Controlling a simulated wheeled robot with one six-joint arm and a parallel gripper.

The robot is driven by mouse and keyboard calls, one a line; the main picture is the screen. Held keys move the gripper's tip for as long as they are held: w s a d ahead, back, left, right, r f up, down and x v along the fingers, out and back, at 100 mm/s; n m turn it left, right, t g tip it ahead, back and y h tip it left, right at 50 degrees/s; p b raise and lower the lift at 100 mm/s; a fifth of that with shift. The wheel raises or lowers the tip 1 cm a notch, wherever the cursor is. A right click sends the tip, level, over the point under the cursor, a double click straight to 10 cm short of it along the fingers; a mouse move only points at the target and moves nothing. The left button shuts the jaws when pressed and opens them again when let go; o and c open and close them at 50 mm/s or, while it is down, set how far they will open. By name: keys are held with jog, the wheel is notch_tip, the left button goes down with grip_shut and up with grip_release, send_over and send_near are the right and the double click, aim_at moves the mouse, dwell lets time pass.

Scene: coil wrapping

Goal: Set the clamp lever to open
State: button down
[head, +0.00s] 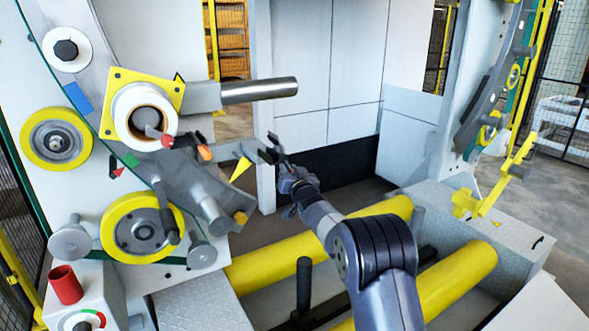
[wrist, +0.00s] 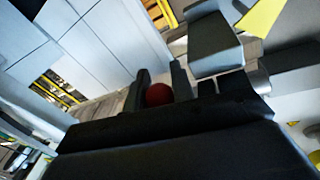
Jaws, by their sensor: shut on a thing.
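In the wrist view, a red ball knob (wrist: 158,94) sits between the two fingers of my gripper (wrist: 160,90), which is shut on it. The lever shaft behind this knob is hidden, so I cannot tell which way it points. In the head view, my gripper (head: 272,152) is at the end of a pale grey bar, right of the yellow triangle (head: 241,168); its fingers hide the held knob there. Another red knob (head: 167,140) stands on a short lever in front of the white roll (head: 145,115), well left of my gripper.
A steel shaft (head: 259,90) juts out above my gripper. An orange knob (head: 205,153) and a dark grey arm (head: 190,185) lie to the left. Yellow rollers (head: 320,243) run below my arm. Open space lies to the right, before the grey wall panels (head: 328,75).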

jog(key=shift+s+a+f+m, duration=0.1)
jog(key=shift+s+a+m, duration=0.3)
jog(key=shift+m, duration=0.4)
jog(key=shift+s+a+f+m, duration=0.1)
jog(key=shift+s+a+m, duration=0.1)
jog(key=shift+a+m, duration=0.45)
jog(key=shift+d+m, duration=0.15)
jog(key=shift+m, duration=0.1)
jog(key=c, duration=1.2)
grip_release()
jog(key=shift+g+h, duration=0.3)
jog(key=shift+c, duration=0.2)
jog(key=shift+f, duration=0.1)
jog(key=b+v, duration=0.3)
jog(key=v, duration=0.7)
jog(key=shift+s, duration=0.4)
jog(key=shift+d, duration=0.1)
jog(key=p+x, duration=0.3)
jog(key=x, duration=0.8)
jog(key=shift+s+d, duration=0.1)
jog(key=shift+s, duration=0.05)
